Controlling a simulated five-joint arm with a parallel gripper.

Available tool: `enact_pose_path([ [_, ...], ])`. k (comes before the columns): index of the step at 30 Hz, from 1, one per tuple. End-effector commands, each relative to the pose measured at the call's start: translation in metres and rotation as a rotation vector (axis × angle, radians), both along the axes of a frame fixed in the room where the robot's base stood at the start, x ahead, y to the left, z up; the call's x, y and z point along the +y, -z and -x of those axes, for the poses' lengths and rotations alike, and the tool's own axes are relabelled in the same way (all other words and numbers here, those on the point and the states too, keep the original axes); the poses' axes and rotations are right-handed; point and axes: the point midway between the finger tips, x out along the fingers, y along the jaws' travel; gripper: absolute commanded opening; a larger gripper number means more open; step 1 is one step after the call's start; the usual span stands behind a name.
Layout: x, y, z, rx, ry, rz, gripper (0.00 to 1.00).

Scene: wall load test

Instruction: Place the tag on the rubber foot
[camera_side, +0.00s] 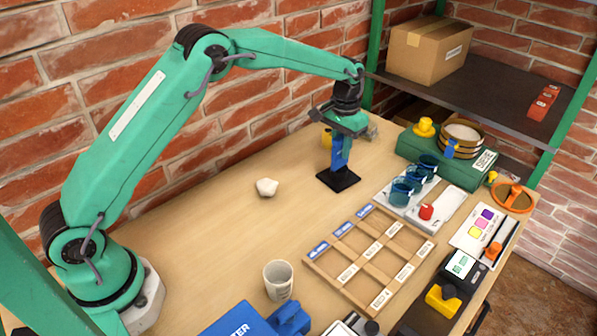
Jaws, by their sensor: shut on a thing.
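My gripper (342,120) points down at the back middle of the table. It is shut on a blue upright piece (340,152), which looks like the tag. A flat black square pad (338,180), which looks like the rubber foot, lies on the table directly below. The blue piece's lower end appears to meet the middle of the pad. I cannot tell whether it rests on it or is just above it. The jaws hide the top of the blue piece.
A yellow object (326,138) stands behind my gripper. A pale lump (267,187) lies to the left. A tray with blue cups (403,190) and a green sieve box (447,165) are to the right. A wooden divided tray (340,285) and white cup (278,281) are in front.

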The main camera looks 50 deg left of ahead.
Motion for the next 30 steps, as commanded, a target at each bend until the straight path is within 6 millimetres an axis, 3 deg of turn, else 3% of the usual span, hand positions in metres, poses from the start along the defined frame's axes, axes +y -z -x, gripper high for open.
enact_pose_path([
  [5,0.0,0.003,0.0,0.0,0.0,0.0,0.0],
  [6,0.0,0.003,0.0,0.0,0.0,0.0,0.23],
  [9,0.0,0.003,0.0,0.0,0.0,0.0,0.41],
  [22,0.0,-0.001,0.0,-0.001,0.0,0.0,0.41],
  [30,0.0,-0.026,-0.001,-0.003,0.0,0.0,0.41],
])
